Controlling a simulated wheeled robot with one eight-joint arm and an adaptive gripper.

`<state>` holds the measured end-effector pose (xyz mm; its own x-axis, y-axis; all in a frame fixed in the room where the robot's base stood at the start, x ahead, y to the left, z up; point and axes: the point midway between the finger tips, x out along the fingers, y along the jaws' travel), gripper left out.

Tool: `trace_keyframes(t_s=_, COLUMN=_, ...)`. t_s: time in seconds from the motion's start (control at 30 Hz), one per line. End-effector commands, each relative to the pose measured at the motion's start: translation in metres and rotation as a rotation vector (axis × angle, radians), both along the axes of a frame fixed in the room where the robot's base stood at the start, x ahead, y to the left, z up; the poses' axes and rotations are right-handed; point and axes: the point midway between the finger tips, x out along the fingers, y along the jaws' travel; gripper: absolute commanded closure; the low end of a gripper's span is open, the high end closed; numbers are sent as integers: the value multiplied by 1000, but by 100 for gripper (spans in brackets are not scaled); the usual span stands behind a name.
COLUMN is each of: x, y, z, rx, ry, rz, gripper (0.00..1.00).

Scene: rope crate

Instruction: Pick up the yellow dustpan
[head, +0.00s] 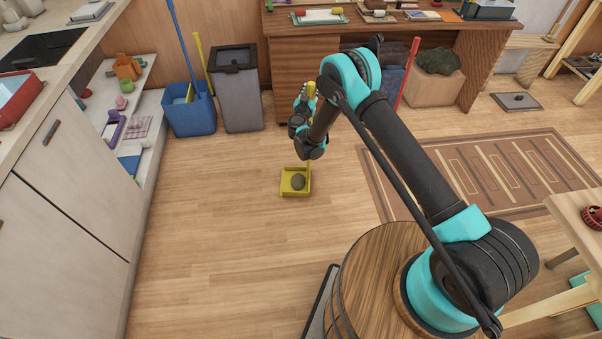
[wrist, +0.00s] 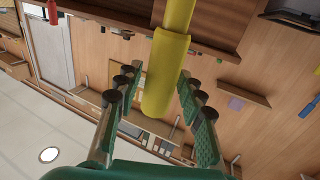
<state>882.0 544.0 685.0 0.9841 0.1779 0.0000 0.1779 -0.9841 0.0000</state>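The yellow dustpan (head: 287,188) stands on the wooden floor with a dark rounded lump (head: 298,182) in its pan. Its long handle rises upright, and the thick yellow grip (head: 311,90) shows at the top, beside my gripper (head: 303,106). My arm hides part of the handle. In the wrist view, the yellow grip (wrist: 166,75) lies between the two fingers of my gripper (wrist: 160,77). The fingers are spread, with a visible gap on each side of the grip.
A blue bucket (head: 190,117) with a blue-handled tool and a grey bin (head: 238,100) stand behind left. A wooden desk (head: 290,52) is at the back. A patterned rug (head: 480,180) lies to the right. The floor left of and before the dustpan is clear.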

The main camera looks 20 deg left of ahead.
Motion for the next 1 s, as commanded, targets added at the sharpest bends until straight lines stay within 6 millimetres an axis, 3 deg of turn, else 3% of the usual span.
trace_keyframes(t_s=0.03, x=0, y=0, z=0, rx=0, ry=0, rz=0, gripper=71)
trace_keyframes(t_s=0.27, x=0, y=0, z=0, rx=0, ry=0, rz=0, gripper=100)
trace_keyframes(t_s=0.77, x=0, y=0, z=5, rx=0, ry=0, rz=0, gripper=100)
trace_keyframes(t_s=1.0, x=0, y=0, z=30, rx=0, ry=0, rz=0, gripper=100)
